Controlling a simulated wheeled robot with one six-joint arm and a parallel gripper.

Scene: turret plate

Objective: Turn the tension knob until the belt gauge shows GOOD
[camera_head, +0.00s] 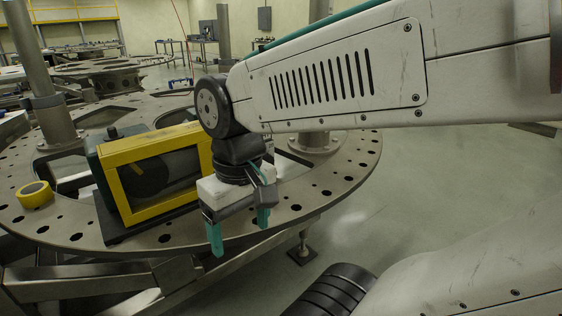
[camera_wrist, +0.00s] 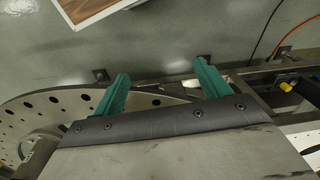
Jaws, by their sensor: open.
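A dark machine with a yellow-framed window (camera_head: 161,170) stands on the round turret plate (camera_head: 330,186). A dark round part shows behind its window. A small dark knob-like part (camera_head: 113,132) sticks up at its top left; I cannot tell if it is the tension knob. No belt gauge reading can be made out. My gripper (camera_head: 239,230) points down at the plate's front edge, right of the machine's front. Its green fingers are apart with nothing between them. In the wrist view my gripper (camera_wrist: 162,72) is also empty, with the plate's rim (camera_wrist: 60,102) beyond it.
A yellow tape roll (camera_head: 35,194) lies on the plate at the left. Metal posts (camera_head: 58,125) rise from the plate. The floor (camera_head: 420,190) at the right is mostly clear.

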